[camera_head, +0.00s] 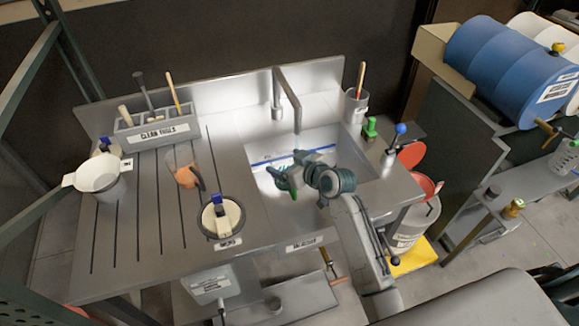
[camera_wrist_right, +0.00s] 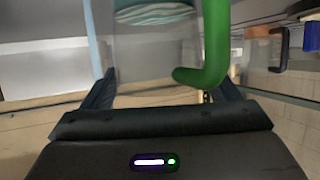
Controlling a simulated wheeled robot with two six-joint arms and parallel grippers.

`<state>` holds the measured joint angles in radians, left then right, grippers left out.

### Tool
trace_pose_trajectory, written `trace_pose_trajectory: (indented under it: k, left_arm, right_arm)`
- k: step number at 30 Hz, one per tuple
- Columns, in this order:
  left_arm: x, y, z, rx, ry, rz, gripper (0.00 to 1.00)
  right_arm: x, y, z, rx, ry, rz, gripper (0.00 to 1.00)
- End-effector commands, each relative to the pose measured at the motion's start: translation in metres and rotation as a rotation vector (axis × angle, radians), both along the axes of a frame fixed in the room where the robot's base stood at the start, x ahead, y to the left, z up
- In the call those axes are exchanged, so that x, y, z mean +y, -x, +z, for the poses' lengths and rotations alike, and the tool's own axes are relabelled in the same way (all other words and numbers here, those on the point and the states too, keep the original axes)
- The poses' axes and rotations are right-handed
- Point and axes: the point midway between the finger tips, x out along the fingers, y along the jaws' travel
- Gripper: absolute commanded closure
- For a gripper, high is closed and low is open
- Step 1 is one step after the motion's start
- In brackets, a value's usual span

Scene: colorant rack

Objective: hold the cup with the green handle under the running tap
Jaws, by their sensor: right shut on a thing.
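My right gripper (camera_head: 287,177) reaches into the sink (camera_head: 262,205) and is shut on the cup with the green handle. In the head view the green handle (camera_head: 292,191) shows just below the fingers, and the rest of the cup is mostly hidden. In the right wrist view the clear cup (camera_wrist_right: 150,60) stands between the fingers, its green handle (camera_wrist_right: 215,55) to the right. The tap (camera_head: 288,95) rises behind the sink, its spout above and behind the gripper. I cannot make out a water stream. My left gripper is not in view.
A white strainer cup (camera_head: 98,175), an orange-brown item (camera_head: 187,177) and a round container (camera_head: 222,215) stand on the drainboard left of the sink. A tool holder (camera_head: 155,133) is behind them. A brush pot (camera_head: 355,107) and a blue-knobbed lever (camera_head: 398,132) are at the right.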

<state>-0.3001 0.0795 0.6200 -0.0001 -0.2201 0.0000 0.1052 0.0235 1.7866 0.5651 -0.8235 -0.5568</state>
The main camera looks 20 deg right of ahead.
Motion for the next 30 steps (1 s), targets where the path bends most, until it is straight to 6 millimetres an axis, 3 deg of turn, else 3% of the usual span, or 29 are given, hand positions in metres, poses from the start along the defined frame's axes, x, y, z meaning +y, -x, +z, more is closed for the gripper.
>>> trace_pose_trajectory:
  k: [8,30]
  left_arm:
    - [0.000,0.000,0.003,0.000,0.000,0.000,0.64]
    - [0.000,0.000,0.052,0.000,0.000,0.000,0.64]
  right_arm:
    - [0.000,0.000,0.005,-0.001,0.000,0.000,0.55]
    - [0.000,0.000,0.061,-0.002,-0.001,0.000,0.55]
